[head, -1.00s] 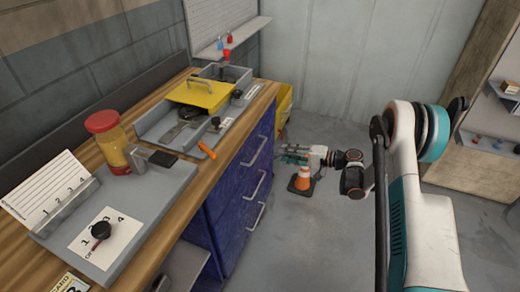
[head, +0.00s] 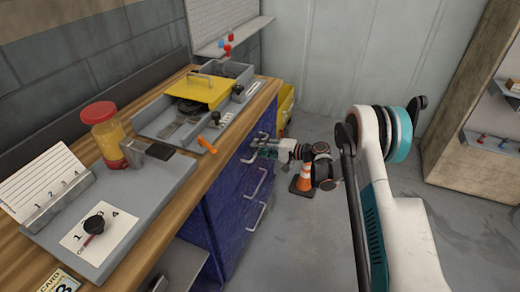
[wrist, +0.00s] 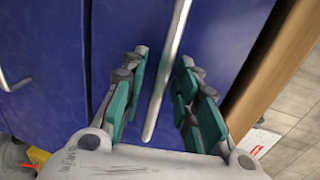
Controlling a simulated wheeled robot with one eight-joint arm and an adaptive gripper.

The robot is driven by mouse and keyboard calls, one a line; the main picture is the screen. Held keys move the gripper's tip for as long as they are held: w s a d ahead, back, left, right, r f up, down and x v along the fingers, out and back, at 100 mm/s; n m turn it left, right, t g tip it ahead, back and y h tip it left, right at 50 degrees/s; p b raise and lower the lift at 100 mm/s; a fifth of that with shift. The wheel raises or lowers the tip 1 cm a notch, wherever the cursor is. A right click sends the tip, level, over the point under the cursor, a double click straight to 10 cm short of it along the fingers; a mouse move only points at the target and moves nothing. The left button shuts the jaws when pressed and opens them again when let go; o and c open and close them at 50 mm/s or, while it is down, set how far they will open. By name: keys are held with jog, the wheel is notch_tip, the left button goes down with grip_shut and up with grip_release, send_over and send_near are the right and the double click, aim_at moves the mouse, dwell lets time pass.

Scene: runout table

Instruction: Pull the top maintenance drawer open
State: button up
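The blue drawer cabinet (head: 232,225) stands under the wooden bench, with several silver bar handles on its front. The top drawer's handle (head: 252,152) is partly hidden by my gripper (head: 265,150), which is at the drawer front. In the wrist view, a silver handle (wrist: 166,75) on a blue drawer front (wrist: 120,30) runs between the teal fingers of my gripper (wrist: 158,92). The fingers are open, one on each side of the handle, with visible gaps. The lower handles (head: 257,184) are clear of the gripper. The drawers look closed.
An orange and white cone (head: 304,178) stands on the floor below my wrist. The wooden bench top (head: 180,205) carries a grey tray, a yellow lid (head: 200,92) and a red-capped jar (head: 104,130). A yellow bin (head: 286,102) is behind the cabinet. Open floor lies to the right.

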grip_shut()
jog(key=f+v, duration=0.2)
jog(key=v, duration=1.1)
jog(key=d+f+v, duration=0.1)
jog(key=f+v, duration=0.2)
jog(key=v, duration=1.1)
jog(key=shift+s, duration=0.2)
jog(key=shift+f, duration=0.1)
grip_release()
